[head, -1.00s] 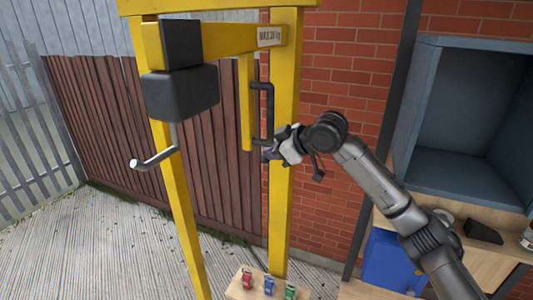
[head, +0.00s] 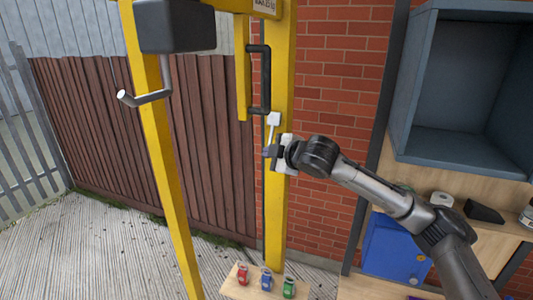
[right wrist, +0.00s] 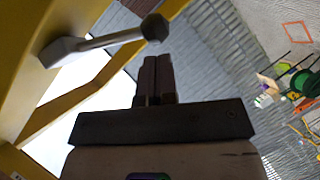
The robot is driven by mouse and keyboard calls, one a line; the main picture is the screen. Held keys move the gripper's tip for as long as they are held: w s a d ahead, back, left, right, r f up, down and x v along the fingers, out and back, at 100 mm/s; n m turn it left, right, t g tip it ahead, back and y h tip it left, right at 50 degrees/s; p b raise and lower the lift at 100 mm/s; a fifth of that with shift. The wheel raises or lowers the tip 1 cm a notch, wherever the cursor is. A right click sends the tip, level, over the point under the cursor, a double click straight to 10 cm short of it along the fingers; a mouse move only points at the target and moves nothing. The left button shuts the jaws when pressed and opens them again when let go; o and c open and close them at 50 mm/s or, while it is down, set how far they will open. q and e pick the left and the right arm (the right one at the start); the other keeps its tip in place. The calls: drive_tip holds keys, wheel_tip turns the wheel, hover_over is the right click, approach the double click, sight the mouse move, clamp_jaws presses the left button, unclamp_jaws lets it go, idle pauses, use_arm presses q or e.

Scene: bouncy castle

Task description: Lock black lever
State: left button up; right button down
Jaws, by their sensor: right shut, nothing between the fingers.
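The lever shows in the right wrist view as a grey rod with a black knob (right wrist: 155,27), on a pale grey mount (right wrist: 63,50) against the yellow frame. In the head view, its pale mount (head: 274,118) is on the yellow post, with the rod running down to my right gripper (head: 269,151), which hides the lower end. My right gripper is shut and empty. In the right wrist view its fingertips (right wrist: 157,60) lie just below the knob; whether they touch cannot be told. My left gripper is out of view.
A black handle (head: 266,80) sits above the lever on the yellow post (head: 276,220). A black box (head: 177,27) and a grey hook (head: 146,98) are left. Several small cars (head: 266,280) stand on a board below. A blue-grey cabinet (head: 470,90) is right.

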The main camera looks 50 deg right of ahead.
drive_tip(key=d+f+n+t+b, duration=0.1)
drive_tip(key=w+d+f+n+t+h+b, duration=0.1)
drive_tip(key=d+f+n+b, duration=0.1)
drive_tip(key=shift+d+f+h, duration=0.1)
drive_tip(key=shift+d+h, duration=0.1)
drive_tip(key=shift+h, duration=0.1)
drive_tip(key=shift+d+f, duration=0.1)
idle(0.6)
drive_tip(key=a+b+v, duration=0.1)
drive_tip(key=b+v, duration=0.1)
drive_tip(key=v, duration=0.4)
drive_tip(key=w+a+b+v, duration=0.1)
drive_tip(key=a+b+v, duration=0.1)
drive_tip(key=v, duration=0.5)
drive_tip(key=shift+r+n+b, duration=0.3)
drive_tip(key=shift+b, duration=0.45)
